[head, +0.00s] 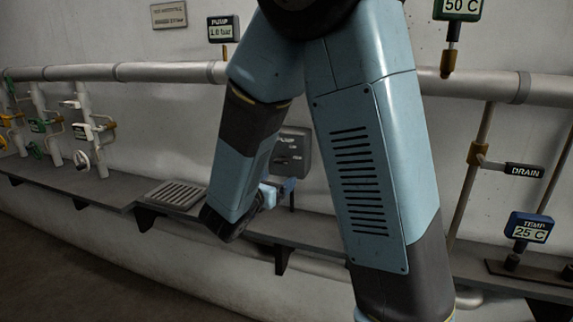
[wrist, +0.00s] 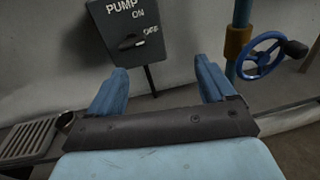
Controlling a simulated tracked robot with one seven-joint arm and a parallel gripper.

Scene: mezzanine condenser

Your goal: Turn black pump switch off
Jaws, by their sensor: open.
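The dark grey pump box (wrist: 110,22) is on the wall, marked PUMP, ON and OFF. Its black switch (wrist: 131,42) lies roughly sideways below ON and left of OFF; I cannot tell which mark it is set to. The same box shows in the head view (head: 297,146), partly hidden by my arm. My gripper (wrist: 160,84) is open and empty, its two blue fingers apart, below and in front of the box. In the head view my gripper (head: 279,188) is small and partly hidden, just below the box. It appears clear of the switch.
A blue valve wheel (wrist: 262,56) on a pipe stands right of my gripper. A grate (wrist: 28,140) lies on the ledge at left. A thin dark conduit (wrist: 150,80) runs down from the box. A long pipe (head: 160,72) crosses the wall.

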